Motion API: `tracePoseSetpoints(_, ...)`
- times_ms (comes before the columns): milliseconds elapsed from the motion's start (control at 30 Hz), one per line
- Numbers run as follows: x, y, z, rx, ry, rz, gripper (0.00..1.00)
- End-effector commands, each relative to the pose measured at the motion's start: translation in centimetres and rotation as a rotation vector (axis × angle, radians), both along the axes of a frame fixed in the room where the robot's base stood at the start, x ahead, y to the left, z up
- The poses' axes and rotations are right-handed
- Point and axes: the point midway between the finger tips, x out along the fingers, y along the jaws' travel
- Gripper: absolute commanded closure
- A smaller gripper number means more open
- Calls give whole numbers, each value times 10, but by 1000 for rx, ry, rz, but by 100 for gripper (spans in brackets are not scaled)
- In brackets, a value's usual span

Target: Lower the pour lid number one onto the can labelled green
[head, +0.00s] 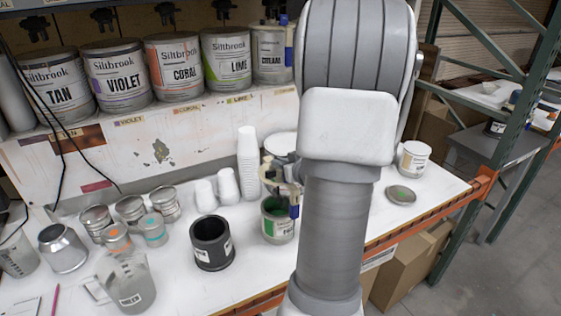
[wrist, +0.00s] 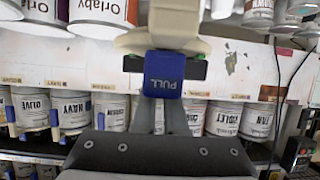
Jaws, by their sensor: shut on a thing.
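My gripper (wrist: 163,108) is shut on a beige pour lid (wrist: 165,38) with a blue tab marked PULL, seen close up in the wrist view. In the head view, part of the pour lid (head: 268,172) shows beside my arm, just above an open can (head: 279,231) with green inside. The lid's blue part (head: 294,210) overlaps the can's right side. My arm hides much of the lid and my gripper there. The can's label is partly covered and too small to read surely. I cannot tell whether lid and can touch, nor see a number on the lid.
A black container (head: 211,247) stands left of the can. Stacked white cups (head: 247,163) stand behind it. A small lid with a green dot (head: 401,195) and a white tub (head: 413,158) are at right. Labelled cans (head: 178,68) line the shelf behind.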

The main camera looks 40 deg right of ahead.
Motion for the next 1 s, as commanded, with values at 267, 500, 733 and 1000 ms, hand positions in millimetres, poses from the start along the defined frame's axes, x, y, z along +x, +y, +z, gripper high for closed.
tracePoseSetpoints(267,0,0,-33,2,1,1,100)
tracePoseSetpoints(500,0,0,-57,0,0,1,100)
tracePoseSetpoints(733,0,0,-80,0,-1,0,100)
tracePoseSetpoints(1000,0,0,-103,1,0,0,100)
